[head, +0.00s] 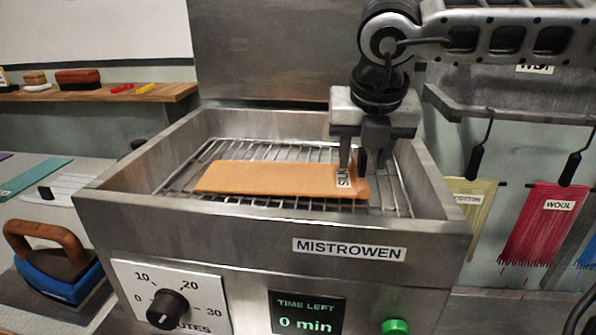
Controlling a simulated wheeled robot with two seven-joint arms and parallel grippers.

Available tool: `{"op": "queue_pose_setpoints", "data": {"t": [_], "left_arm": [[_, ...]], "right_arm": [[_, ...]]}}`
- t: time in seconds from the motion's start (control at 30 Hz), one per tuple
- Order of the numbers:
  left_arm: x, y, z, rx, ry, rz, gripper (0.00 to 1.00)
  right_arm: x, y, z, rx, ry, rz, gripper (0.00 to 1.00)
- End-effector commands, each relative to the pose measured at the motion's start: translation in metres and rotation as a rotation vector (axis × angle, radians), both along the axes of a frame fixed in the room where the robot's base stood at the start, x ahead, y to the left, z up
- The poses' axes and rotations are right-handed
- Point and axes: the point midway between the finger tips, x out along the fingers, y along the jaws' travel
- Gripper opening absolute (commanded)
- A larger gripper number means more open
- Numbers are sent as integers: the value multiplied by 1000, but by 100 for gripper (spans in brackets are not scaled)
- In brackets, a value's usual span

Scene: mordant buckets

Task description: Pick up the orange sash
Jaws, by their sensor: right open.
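The orange sash (262,178) lies flat as a long strip on the wire rack inside the steel MISTROWEN box (230,221). A white label reading "SILK", partly hidden, is at its right end. My right gripper (354,170) points down over that right end, beside the label. Its fingers are apart, with the tips at or just above the cloth; I cannot tell whether they touch it. My left gripper is not in view.
The box's walls surround the rack (290,152). A dial (167,308), a display reading "0 min" (306,313) and a green button (395,327) are on its front. A blue iron (55,265) stands at left. Hanging cloths, including red WOOL (545,225), are at right.

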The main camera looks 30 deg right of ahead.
Motion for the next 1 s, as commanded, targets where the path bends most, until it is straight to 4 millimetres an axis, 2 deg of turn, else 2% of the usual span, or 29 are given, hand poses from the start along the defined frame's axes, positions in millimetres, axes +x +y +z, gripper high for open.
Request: {"op": "queue_pose_setpoints", "data": {"t": [0.1, 0.33, 0.37, 0.4, 0.5, 0.83, 1.0], "left_arm": [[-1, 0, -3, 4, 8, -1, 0], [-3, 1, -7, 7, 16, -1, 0], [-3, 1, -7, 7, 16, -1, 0], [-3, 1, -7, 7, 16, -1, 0], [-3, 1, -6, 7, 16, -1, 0], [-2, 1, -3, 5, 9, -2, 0], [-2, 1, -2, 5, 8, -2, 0]], "right_arm": [[3, -2, -10, 1, 0, 1, 42], [3, -2, -11, 0, -1, 0, 42], [3, -2, -11, 0, -1, 0, 36], [3, -2, -11, 0, -1, 0, 25], [3, -2, -11, 0, -1, 0, 0], [4, -2, -9, 0, -2, 0, 0], [4, -2, 1, -1, -4, -1, 0]]}}
